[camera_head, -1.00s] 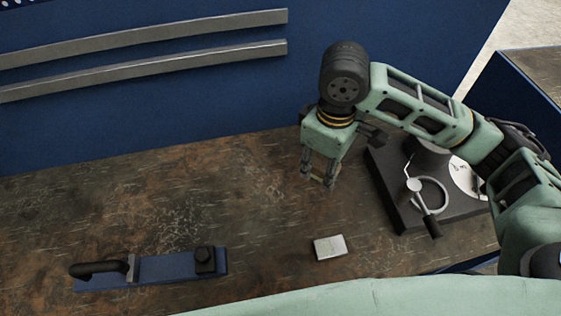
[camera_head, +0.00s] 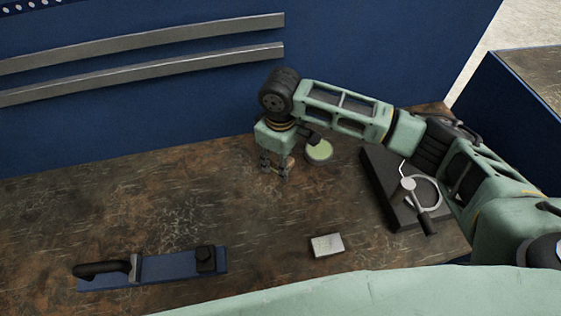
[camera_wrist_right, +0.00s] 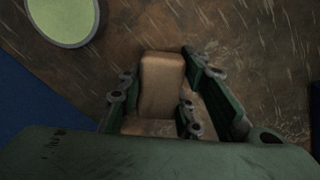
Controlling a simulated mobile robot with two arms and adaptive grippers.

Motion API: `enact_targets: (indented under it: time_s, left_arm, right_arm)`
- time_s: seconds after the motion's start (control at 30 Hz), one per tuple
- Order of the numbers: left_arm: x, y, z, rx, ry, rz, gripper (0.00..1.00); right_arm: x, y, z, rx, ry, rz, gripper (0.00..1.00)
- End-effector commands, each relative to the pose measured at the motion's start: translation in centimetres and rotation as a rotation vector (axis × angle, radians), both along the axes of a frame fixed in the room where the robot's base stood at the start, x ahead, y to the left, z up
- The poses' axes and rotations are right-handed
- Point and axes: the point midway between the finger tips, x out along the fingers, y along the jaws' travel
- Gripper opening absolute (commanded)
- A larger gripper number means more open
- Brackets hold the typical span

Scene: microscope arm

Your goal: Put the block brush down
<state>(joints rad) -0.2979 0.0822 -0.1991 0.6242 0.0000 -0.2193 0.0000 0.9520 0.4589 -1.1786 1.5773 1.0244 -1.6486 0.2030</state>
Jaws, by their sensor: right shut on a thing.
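My right gripper (camera_head: 274,170) is at the back of the worktop, near the blue back wall. In the right wrist view, its fingers (camera_wrist_right: 155,110) are shut on a tan-brown block, the block brush (camera_wrist_right: 160,85). In the head view, the brush is mostly hidden by the gripper, with only a small brownish part (camera_head: 290,162) showing beside the fingers. The gripper points down close to the tabletop; I cannot tell if the brush touches it. My left gripper is not in view.
A round pale-green dish (camera_head: 319,151) stands just right of the gripper. A dark stand with a metal ring (camera_head: 386,190) is farther right. A small whitish box (camera_head: 327,245) lies in front, and a blue tool with black handles (camera_head: 165,268) at front left. The worktop's left-middle (camera_head: 150,205) is clear.

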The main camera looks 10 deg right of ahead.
Motion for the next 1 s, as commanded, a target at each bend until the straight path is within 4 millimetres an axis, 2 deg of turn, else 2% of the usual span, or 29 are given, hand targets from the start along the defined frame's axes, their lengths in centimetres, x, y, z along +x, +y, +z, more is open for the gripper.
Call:
enact_targets:
  time_s: [0.17,0.5,0.53,0.7,0.73,1.0]
  left_arm:
    - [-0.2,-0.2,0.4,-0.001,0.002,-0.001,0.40]
    - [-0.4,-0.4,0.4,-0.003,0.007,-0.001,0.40]
    - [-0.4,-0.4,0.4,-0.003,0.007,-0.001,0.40]
    - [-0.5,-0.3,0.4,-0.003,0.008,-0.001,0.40]
    - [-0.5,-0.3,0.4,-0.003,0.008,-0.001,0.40]
    - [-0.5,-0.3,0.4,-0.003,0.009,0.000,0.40]
  right_arm:
    - [0.0,0.0,-1.5,0.000,-0.001,-0.001,0.11]
    - [0.0,0.0,-1.8,0.001,-0.001,-0.001,0.11]
    - [0.0,0.0,-1.8,0.001,-0.001,0.000,0.33]
    - [0.0,0.0,-1.8,0.001,-0.002,0.000,0.48]
    - [0.0,0.0,-1.8,0.001,-0.002,0.000,0.50]
    - [0.0,0.0,-1.7,0.001,-0.002,-0.001,0.50]
